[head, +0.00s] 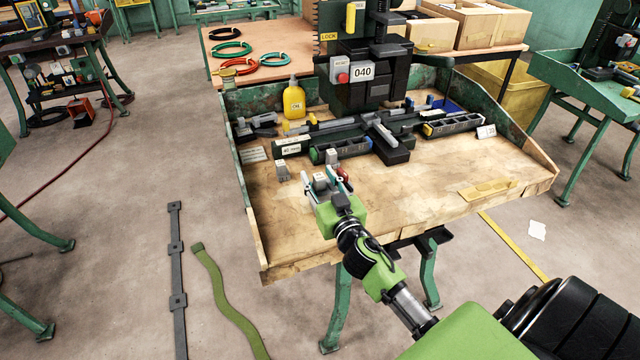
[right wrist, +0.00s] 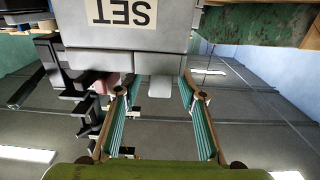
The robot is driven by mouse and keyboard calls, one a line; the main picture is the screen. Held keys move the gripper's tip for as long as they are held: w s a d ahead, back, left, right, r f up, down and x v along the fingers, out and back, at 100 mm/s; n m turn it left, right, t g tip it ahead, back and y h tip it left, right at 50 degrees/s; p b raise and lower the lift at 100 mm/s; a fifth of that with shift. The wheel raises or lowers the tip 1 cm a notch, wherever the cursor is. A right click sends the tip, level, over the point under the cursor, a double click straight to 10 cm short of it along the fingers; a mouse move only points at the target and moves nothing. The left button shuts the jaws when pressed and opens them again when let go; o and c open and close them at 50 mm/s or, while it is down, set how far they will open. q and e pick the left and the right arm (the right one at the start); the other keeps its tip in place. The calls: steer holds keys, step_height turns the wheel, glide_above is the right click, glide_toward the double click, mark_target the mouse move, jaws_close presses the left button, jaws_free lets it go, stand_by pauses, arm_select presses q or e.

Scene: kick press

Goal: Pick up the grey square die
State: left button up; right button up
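Small grey blocks with pale labels stand on the wooden bench top (head: 400,205): one at the left (head: 282,170), one behind (head: 333,157), and a grey square die (head: 320,180) at my right gripper. My right gripper (head: 329,183) is low over the bench's near left part. In the right wrist view, a large grey block with an upside-down "SET" label (right wrist: 128,35) lies just beyond the fingertips. Its narrow grey stub (right wrist: 160,86) shows between the teal-padded fingers (right wrist: 160,95), with gaps on both sides. The gripper looks open. My left gripper is out of view.
Behind stand a black press marked 040 (head: 362,85), a yellow bottle (head: 293,100) and dark tool rails (head: 345,148). A yellow piece (head: 487,190) lies at the right. The bench's front middle is mostly clear; raised sides (head: 245,200) bound it.

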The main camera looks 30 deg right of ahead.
mark_target(319, 176)
jaws_close()
steer(key=shift+r, duration=0.15)
steer(key=shift+r, duration=0.55)
step_height(319, 176, up, 2)
steer(key=shift+r, duration=0.15)
steer(key=s+a+r, duration=0.2)
steer(key=s+r, duration=0.2)
steer(key=s, duration=0.2)
steer(key=s+a+r, duration=0.3)
steer(key=s+r, duration=0.2)
steer(key=s, duration=0.2)
steer(key=shift+a+r+b, duration=0.25)
steer(key=shift+r+b, duration=0.05)
